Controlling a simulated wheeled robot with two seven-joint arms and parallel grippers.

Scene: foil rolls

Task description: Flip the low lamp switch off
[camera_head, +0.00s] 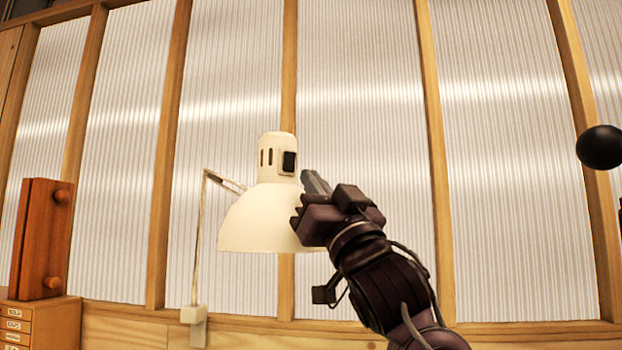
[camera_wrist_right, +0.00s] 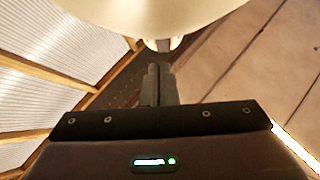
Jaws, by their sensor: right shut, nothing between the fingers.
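A cream lamp (camera_head: 262,218) with a wide dome shade hangs from a thin jointed arm in the head view. A black rocker switch (camera_head: 289,161) sits on the right side of its narrow upper housing. My right gripper (camera_head: 309,178) is shut and empty, its fingertips just right of the housing and slightly below the switch. A small gap seems to show between fingertips and switch; contact cannot be told. In the right wrist view the shut fingers (camera_wrist_right: 158,84) point at the cream shade (camera_wrist_right: 150,12) above them; the switch is not visible there. My left gripper is not in view.
The lamp's arm rises from a pale clamp base (camera_head: 194,322) at lower left. A brown wooden box (camera_head: 40,238) stands on a small drawer cabinet (camera_head: 42,322) at far left. A black ball (camera_head: 600,147) is at far right. Ribbed panels with wooden posts stand behind.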

